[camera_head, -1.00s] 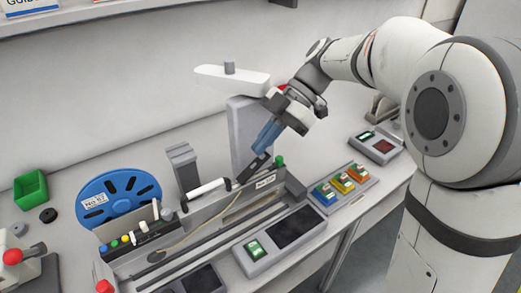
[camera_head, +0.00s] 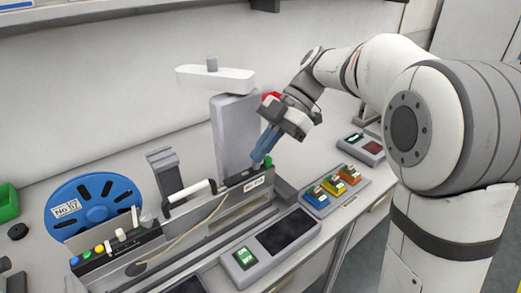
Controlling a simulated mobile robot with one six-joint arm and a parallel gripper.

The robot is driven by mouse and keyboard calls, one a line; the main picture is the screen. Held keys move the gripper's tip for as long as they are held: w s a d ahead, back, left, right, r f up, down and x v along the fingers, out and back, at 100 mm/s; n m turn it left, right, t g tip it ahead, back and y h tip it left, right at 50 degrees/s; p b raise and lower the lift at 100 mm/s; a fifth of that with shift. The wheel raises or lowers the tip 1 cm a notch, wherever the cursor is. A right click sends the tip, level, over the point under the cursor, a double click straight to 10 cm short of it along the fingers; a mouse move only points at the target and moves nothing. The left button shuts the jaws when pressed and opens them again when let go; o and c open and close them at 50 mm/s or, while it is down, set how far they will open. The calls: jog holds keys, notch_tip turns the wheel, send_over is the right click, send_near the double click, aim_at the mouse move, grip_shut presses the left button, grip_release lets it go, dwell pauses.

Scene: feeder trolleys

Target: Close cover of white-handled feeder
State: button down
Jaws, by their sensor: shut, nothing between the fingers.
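The white-handled feeder is a long grey unit with a white bar handle (camera_head: 190,197) on its top. Its label plate (camera_head: 255,183) is at the right end, beside a green knob (camera_head: 267,161). A short dark cover (camera_head: 240,178) at that end appears to lie flat along the feeder top. My gripper (camera_head: 257,158) is shut and empty, its blue fingers pointing down just above or touching the cover's right part; contact cannot be told. The fingers hide part of the cover's right end.
A blue reel (camera_head: 98,203) stands behind the feeder's left end. A grey column with a white arm (camera_head: 235,130) rises close behind my gripper. A panel with a dark screen (camera_head: 288,231) and a box of coloured switches (camera_head: 331,190) lie in front and right.

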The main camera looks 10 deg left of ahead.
jog(key=shift+w+d+f, duration=0.1)
jog(key=shift+d+f, duration=0.1)
jog(key=shift+f, duration=0.45)
jog(key=shift+r, duration=0.15)
jog(key=shift+w+r+p, duration=0.2)
jog(key=shift+r+p, duration=0.35)
jog(key=shift+r, duration=0.3)
notch_tip(320, 180, up, 4)
jog(key=p, duration=0.2)
jog(key=shift+r+p, duration=0.2)
jog(key=shift+p, duration=0.15)
jog(key=w+d+f+b, duration=0.1)
jog(key=w+d+f, duration=0.3)
jog(key=w+d, duration=0.25)
jog(key=s+d+f+m+t+h+p, duration=0.2)
jog(key=s+d+m, duration=0.4)
jog(key=s+m, duration=0.4)
jog(key=s+d+f+m+t+h+p, duration=0.2)
jog(key=s+d+m+t+h+p, duration=0.2)
jog(key=m, duration=1.2)
jog(key=s+d+t, duration=0.3)
jog(key=s, duration=0.3)
jog(key=shift+m+h, duration=0.4)
